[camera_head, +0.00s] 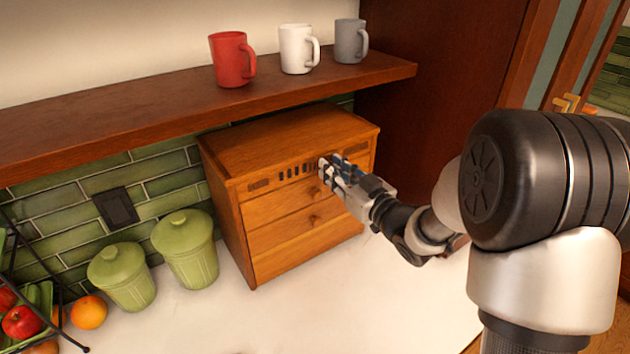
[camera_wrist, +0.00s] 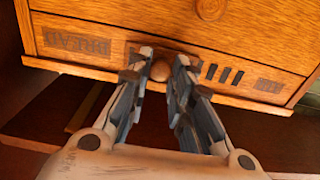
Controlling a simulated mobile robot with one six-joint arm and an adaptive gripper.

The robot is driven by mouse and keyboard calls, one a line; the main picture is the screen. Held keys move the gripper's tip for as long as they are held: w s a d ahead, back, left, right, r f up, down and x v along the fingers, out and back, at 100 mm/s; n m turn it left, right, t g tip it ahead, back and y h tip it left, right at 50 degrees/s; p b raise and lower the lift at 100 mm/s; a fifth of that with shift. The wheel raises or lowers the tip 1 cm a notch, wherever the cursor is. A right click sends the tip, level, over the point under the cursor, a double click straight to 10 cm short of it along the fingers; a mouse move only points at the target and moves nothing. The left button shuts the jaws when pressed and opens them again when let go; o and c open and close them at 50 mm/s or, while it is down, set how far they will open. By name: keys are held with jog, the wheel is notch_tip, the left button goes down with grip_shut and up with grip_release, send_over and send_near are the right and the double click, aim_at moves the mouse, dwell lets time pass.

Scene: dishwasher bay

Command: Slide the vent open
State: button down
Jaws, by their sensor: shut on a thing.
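A wooden bread box (camera_head: 235,215) stands on the counter, with a row of dark vent slots (camera_head: 290,172) along the upper part of its front. My gripper (camera_head: 328,172) is at the right end of those slots, touching the front. In the wrist view the box front appears upside down. There, my gripper (camera_wrist: 162,62) has its two fingertips on either side of a small round wooden knob (camera_wrist: 160,71) on the vent strip, shut on it. Several open dark slots (camera_wrist: 222,75) show to the right of the fingers. Part of the strip is hidden behind the fingers.
A wooden shelf (camera_head: 130,110) with red (camera_head: 230,58), white (camera_head: 296,50) and grey (camera_head: 349,42) mugs hangs above the box. Green canisters (camera_head: 186,250) stand to its left. A tall dark wooden panel (camera_head: 440,95) stands to its right. The counter in front is clear.

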jog(key=shift+w+d, duration=0.25)
jog(key=shift+d, duration=0.15)
jog(key=c, duration=1.4)
grip_release()
jog(key=shift+c, duration=0.2)
jog(key=v, duration=1.2)
